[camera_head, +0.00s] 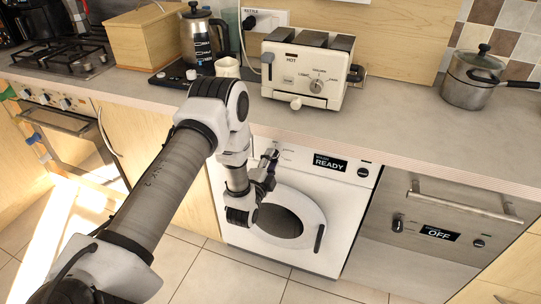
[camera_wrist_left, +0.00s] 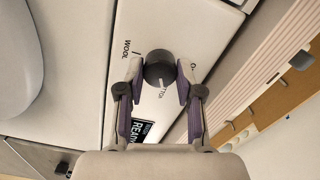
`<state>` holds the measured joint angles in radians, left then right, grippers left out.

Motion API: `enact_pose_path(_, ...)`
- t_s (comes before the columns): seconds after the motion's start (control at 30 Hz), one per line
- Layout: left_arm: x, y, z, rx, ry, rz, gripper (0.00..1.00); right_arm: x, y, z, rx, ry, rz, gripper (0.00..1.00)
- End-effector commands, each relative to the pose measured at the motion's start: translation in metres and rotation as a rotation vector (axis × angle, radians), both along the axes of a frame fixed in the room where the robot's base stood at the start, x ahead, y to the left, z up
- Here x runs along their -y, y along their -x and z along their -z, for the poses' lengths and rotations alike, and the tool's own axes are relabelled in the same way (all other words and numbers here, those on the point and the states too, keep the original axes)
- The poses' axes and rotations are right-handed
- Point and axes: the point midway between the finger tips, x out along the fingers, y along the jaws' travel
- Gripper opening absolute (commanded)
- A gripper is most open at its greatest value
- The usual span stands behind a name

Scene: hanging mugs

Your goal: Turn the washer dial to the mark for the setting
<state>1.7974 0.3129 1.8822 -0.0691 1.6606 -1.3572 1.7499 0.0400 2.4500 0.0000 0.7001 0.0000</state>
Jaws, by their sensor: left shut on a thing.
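The washer (camera_head: 345,190) is white, with a round door and a display (camera_head: 330,163) that ends in "READY". My left gripper (camera_head: 270,157) is at the left part of its control panel. In the left wrist view the dark round dial (camera_wrist_left: 159,68) sits between the fingertips of my left gripper (camera_wrist_left: 160,73), which is shut on it from both sides. A "WOOL" label (camera_wrist_left: 127,49) stands beside the dial, and other labels are partly covered. A pale line shows on the dial's lower part. In the head view the gripper hides the dial.
The counter (camera_head: 400,120) overhangs the panel closely. A toaster (camera_head: 310,70), a kettle (camera_head: 203,40) and a pot (camera_head: 470,80) stand on it. A steel appliance (camera_head: 430,235) reading "OFF" is right of the washer. An oven (camera_head: 65,140) is at the left.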

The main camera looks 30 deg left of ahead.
Motion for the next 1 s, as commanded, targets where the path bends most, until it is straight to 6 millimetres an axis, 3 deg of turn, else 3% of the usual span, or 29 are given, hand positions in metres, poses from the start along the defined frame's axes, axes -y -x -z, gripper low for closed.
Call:
enact_pose_path(0.5, 0.000, -0.001, -0.005, -0.111, -0.475, 0.000, 0.01, 0.000, 0.000, -0.041, 0.000, 0.000, 0.000, 0.41)
enact_pose_path(1.0, 0.001, -0.001, -0.003, -0.206, -0.867, 0.002, 0.01, 0.000, 0.000, -0.067, 0.000, 0.000, 0.000, 0.41)
